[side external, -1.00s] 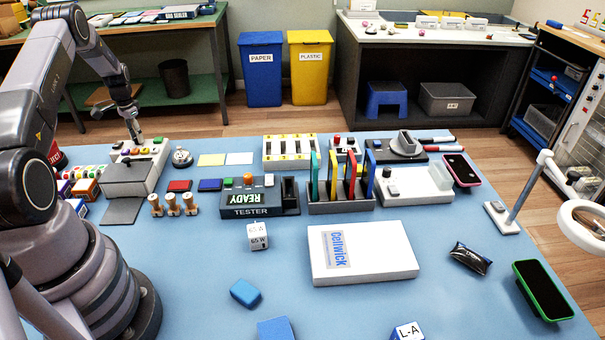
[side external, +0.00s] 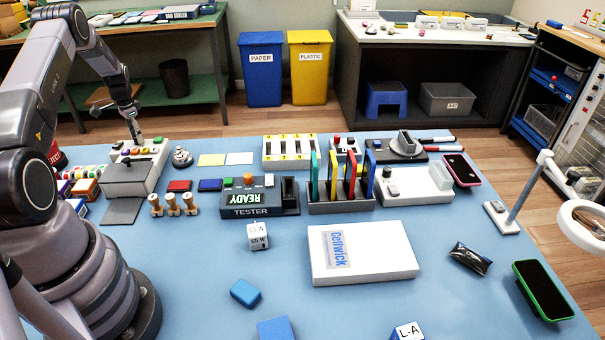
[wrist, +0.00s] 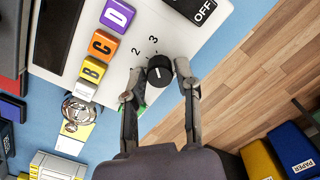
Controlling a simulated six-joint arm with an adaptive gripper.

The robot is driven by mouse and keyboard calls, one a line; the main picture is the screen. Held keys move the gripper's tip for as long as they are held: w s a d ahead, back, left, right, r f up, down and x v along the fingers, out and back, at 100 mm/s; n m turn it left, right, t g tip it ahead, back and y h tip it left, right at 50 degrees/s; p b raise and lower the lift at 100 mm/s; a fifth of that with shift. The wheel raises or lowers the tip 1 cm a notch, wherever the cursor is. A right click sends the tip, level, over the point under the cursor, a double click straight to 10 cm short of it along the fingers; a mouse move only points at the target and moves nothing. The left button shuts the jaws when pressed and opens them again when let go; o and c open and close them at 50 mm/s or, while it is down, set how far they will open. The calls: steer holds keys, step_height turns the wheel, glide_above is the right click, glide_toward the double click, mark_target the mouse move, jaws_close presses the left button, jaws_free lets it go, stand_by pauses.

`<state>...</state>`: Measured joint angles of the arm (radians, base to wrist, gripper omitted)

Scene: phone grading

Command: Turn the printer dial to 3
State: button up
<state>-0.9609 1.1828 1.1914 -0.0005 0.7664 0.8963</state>
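The printer (side external: 128,178) is a pale box at the left rear of the table in the side view. In the wrist view its white top panel (wrist: 128,66) carries a round black dial (wrist: 160,70) with a light pointer mark. The printed numbers 2 and 3 show beside the dial; where the pointer aims is too small to tell surely. My gripper (wrist: 159,91) is open, its two fingertips apart on either side of the dial's near edge. I cannot tell whether they touch it. In the side view my gripper (side external: 136,137) is low over the printer's rear.
Coloured buttons B, C and D (wrist: 116,15) and an OFF switch (wrist: 203,11) sit on the same panel close to the dial. A silver bell (side external: 182,157) stands right of the printer. Wooden pegs (side external: 172,203) and a tester (side external: 259,200) stand farther right.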

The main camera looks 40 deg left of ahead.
steer(key=shift+o, duration=1.2)
step_height(320, 180, up, 12)
